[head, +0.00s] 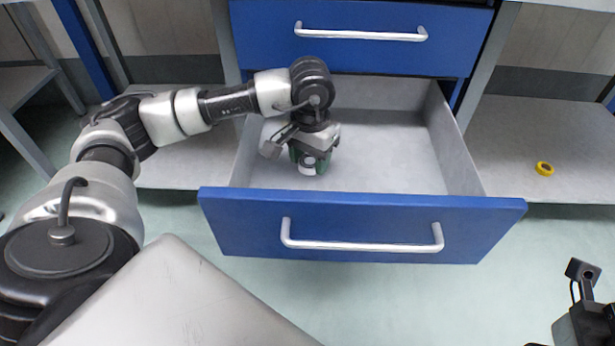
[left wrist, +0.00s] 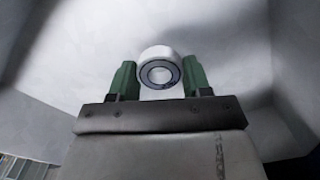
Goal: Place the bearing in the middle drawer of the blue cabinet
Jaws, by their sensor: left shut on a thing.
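The bearing (left wrist: 158,66) is a pale ring with a dark inner band. It sits between the green fingers of my left gripper (head: 310,160), which is shut on it. In the head view the bearing (head: 307,169) shows only in part, low between the fingers. The gripper points down inside the open drawer (head: 390,165) of the blue cabinet (head: 365,55), toward its left side. I cannot tell whether the bearing touches the drawer floor. Part of my right gripper (head: 588,300) shows at the lower right; its fingers are not clear.
A closed blue drawer with a silver handle (head: 360,34) is above the open one. The open drawer's grey floor is otherwise bare, with free room to the right. A yellow ring (head: 544,168) lies on the grey shelf (head: 520,140) at right.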

